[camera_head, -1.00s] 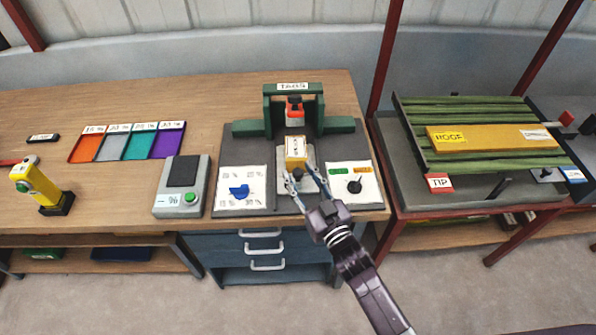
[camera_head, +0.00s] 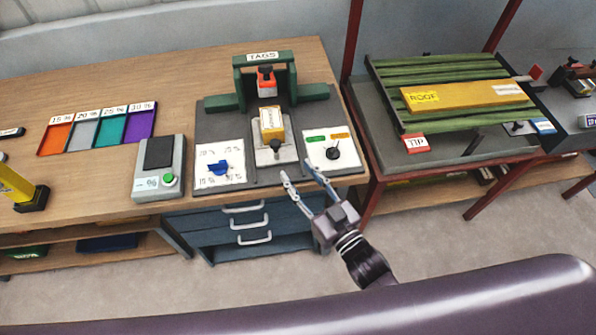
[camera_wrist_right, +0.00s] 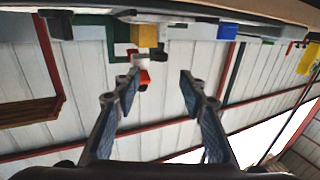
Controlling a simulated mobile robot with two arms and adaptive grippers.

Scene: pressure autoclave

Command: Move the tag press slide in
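The tag press (camera_head: 243,89) is a green frame marked TAGS with an orange-red head (camera_head: 266,82). Its light grey slide (camera_head: 276,157) is in front, bearing a yellow block (camera_head: 272,120) and a dark knob (camera_head: 275,145). The block sits forward of the head. My right gripper (camera_head: 297,172) is open and empty, near the bench's front edge, apart from the slide and to its lower right. In the right wrist view the open fingers (camera_wrist_right: 158,82) have nothing between them; the yellow block (camera_wrist_right: 145,35) shows beyond. My left gripper is not in view.
Further left are a button box (camera_head: 159,168) and coloured trays (camera_head: 98,128). A green slatted rack (camera_head: 440,75) with a yellow ROOF bar stands right. Blue drawers (camera_head: 230,228) are below.

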